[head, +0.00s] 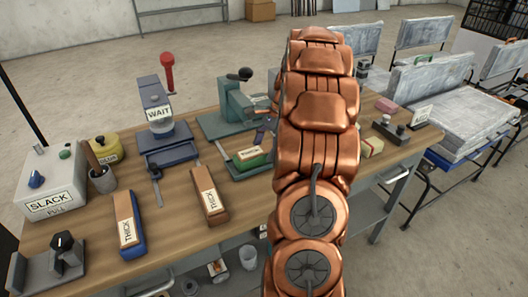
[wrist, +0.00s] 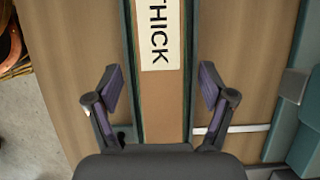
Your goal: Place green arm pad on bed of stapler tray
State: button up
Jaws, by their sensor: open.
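The green arm pad (head: 250,158), with a white label, lies at the tray of the green stapler (head: 238,103) on the bench. In the wrist view the pad (wrist: 160,100) shows a tan top, dark green edges and a THICK label. Teal strips, seemingly the stapler tray's sides (wrist: 189,60), run along both long sides of it. My gripper (wrist: 161,100) is open, one finger on each side of the pad, apart from it. In the head view my gripper (head: 265,132) is just above the pad, partly hidden by my arm. How the pad rests on the bed is hard to see.
A blue stapler (head: 158,108) marked WAIT stands to the left. A blue pad (head: 128,226) and a brown pad (head: 209,193), both marked THICK, lie on the wooden bench (head: 175,207) in front. A SLACK box (head: 48,185) stands at the left end. My copper arm hides the bench's middle right.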

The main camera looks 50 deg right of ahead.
jog(key=v, duration=1.1)
jog(key=shift+r, duration=0.1)
jog(key=s+a+n+g+h, duration=0.1)
jog(key=s+a+n+g, duration=0.15)
jog(key=a+n, duration=1.45)
jog(key=s+a+f+n+h, duration=0.1)
jog(key=s+a+f, duration=0.3)
jog(key=s+a, duration=0.6)
jog(key=s+a+f+n+g+h, duration=0.1)
jog(key=s+a+f+n+h, duration=0.1)
jog(key=s+a, duration=0.7)
jog(key=shift+s+a+f+n, duration=0.35)
jog(key=shift+s+f+n, duration=0.3)
jog(key=shift+f+n, duration=0.3)
